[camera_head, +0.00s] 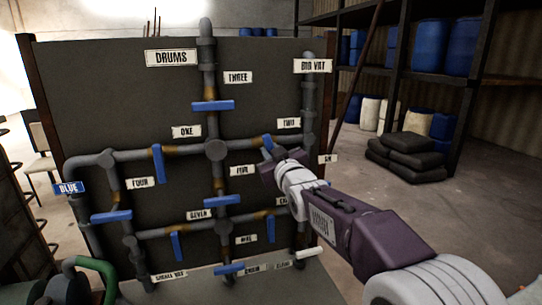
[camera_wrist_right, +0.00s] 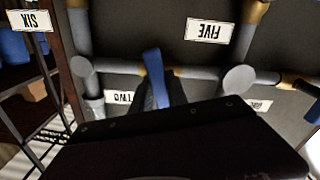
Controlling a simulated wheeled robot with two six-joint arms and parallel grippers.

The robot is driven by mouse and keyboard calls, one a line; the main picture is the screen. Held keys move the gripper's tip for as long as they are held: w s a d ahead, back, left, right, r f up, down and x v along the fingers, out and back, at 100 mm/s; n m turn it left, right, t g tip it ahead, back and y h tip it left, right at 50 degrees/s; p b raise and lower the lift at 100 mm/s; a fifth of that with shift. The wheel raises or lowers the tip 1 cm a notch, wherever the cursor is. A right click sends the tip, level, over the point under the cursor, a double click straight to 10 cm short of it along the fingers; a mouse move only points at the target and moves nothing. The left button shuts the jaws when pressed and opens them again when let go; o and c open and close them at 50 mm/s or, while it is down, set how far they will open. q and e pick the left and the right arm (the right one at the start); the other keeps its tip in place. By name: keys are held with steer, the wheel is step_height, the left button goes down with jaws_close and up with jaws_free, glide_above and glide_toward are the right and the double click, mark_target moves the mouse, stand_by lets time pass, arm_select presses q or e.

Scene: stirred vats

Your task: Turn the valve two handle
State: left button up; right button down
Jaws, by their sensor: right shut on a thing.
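The valve two handle is a blue lever (camera_head: 267,143) on the grey pipe, left of and below the TWO label (camera_head: 288,123). My right gripper (camera_head: 273,157) reaches it from the lower right and is shut on it. In the right wrist view, which shows the labels upside down, the blue handle (camera_wrist_right: 155,76) stands between the dark fingers (camera_wrist_right: 153,92). The wide dark gripper body hides the lower part of that view. My left gripper is not in view.
A dark panel (camera_head: 100,90) carries grey pipes with several other blue valve handles, such as the one under THREE (camera_head: 212,106) and one near FOUR (camera_head: 158,163). A white handle (camera_head: 309,252) sits low right. Shelves with blue barrels (camera_head: 427,46) and dark sacks (camera_head: 409,153) stand behind.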

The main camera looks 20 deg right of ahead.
steer(key=shift+f+m, duration=0.15)
steer(key=shift+m, duration=1.45)
steer(key=c, duration=1.3)
jaws_free()
steer(key=s+b, duration=0.2)
steer(key=s, duration=0.7)
steer(key=shift+d, duration=0.15)
